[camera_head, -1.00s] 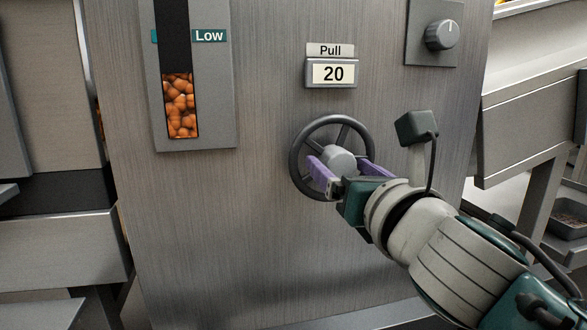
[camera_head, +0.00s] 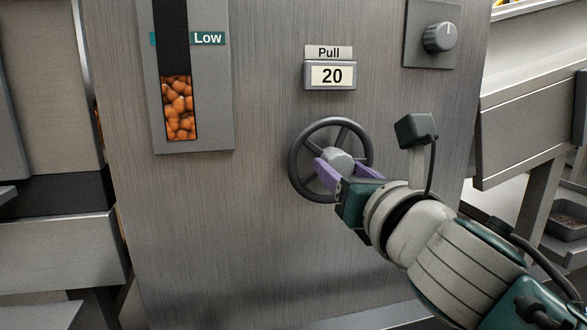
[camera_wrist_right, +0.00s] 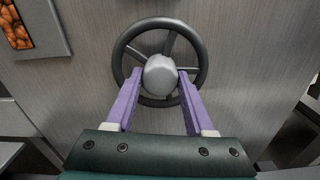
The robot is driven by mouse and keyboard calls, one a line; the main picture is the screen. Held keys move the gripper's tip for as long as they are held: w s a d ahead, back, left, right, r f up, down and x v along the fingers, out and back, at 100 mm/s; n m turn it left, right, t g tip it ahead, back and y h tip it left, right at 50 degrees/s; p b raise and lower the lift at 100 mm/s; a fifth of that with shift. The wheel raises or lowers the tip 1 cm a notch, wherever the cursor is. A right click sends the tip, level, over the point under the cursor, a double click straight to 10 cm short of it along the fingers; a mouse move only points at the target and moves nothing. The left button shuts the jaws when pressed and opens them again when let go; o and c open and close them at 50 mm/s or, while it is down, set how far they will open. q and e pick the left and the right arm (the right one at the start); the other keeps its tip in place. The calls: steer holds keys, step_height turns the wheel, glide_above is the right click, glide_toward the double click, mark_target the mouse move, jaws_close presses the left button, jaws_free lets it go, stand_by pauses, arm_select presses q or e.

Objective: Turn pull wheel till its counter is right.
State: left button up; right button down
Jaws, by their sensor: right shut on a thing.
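The pull wheel (camera_head: 297,148) is a dark spoked handwheel with a grey hub (camera_head: 336,158), mounted on a brushed metal panel. My right gripper (camera_head: 340,167) has purple fingers shut on the hub, one on each side. The right wrist view shows the hub (camera_wrist_right: 160,74) between the fingertips, with the wheel rim (camera_wrist_right: 207,62) around them. The fingers hide part of the lower spokes. My left gripper is not in view.
A grey knob (camera_head: 440,37) sits on the panel at upper right. A gauge window with orange candy (camera_head: 178,108) and a Low mark (camera_head: 207,39) is at upper left. Metal conveyor frames stand on both sides. The panel below the wheel is bare.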

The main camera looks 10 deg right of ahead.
steer(key=shift+m, duration=0.3)
